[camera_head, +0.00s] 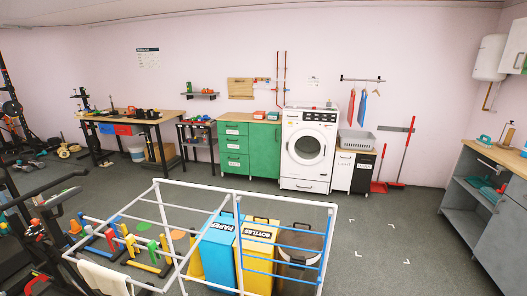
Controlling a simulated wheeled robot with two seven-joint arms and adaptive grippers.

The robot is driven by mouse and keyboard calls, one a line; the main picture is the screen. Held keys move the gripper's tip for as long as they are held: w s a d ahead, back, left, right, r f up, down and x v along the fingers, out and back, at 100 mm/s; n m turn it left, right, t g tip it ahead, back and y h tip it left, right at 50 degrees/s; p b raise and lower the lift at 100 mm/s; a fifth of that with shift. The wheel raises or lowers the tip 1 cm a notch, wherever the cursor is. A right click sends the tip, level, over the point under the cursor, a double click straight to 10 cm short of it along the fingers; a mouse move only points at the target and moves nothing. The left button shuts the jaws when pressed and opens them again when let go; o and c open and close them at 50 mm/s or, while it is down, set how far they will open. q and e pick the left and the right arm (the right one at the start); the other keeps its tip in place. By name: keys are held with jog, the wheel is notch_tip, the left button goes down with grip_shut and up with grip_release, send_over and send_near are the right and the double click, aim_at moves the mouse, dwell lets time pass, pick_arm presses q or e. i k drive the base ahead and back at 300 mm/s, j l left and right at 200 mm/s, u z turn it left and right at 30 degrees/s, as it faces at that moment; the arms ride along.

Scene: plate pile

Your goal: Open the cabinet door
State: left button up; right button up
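A green cabinet (249,148) with a wooden top stands against the back wall, left of the washing machine. It has a column of labelled drawers (233,147) on its left and a plain green door (264,151) on its right, which looks shut. A small cabinet right of the washing machine has a white front (344,171) and a black front (362,172), both seemingly shut. Neither of my grippers is in view.
A white rack (110,200) with a blue bin (220,243), a yellow bin (256,258) and a dark bin (300,257) stands in the foreground. The washing machine (308,148) is beside the green cabinet. Open floor (400,220) lies to the right, before a grey counter (478,205).

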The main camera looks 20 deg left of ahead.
aim_at(265, 139)
jog(key=i+l+z, duration=0.4)
jog(key=l, duration=0.25)
jog(key=i+l+z, duration=0.45)
jog(key=i+l, duration=0.2)
jog(key=i, duration=0.15)
jog(key=i+l+z, duration=0.1)
jog(key=i+l, duration=0.15)
jog(key=i+u, duration=0.3)
jog(key=i+l+u, duration=0.25)
jog(key=i, duration=0.3)
jog(key=i+j+u, duration=0.1)
jog(key=i+u, duration=0.45)
jog(key=i, duration=0.25)
jog(key=i+u, duration=0.2)
jog(key=i, duration=0.6)
jog(key=i+l+u, duration=0.2)
jog(key=i, duration=0.6)
jog(key=i+u, duration=0.3)
jog(key=i, duration=0.55)
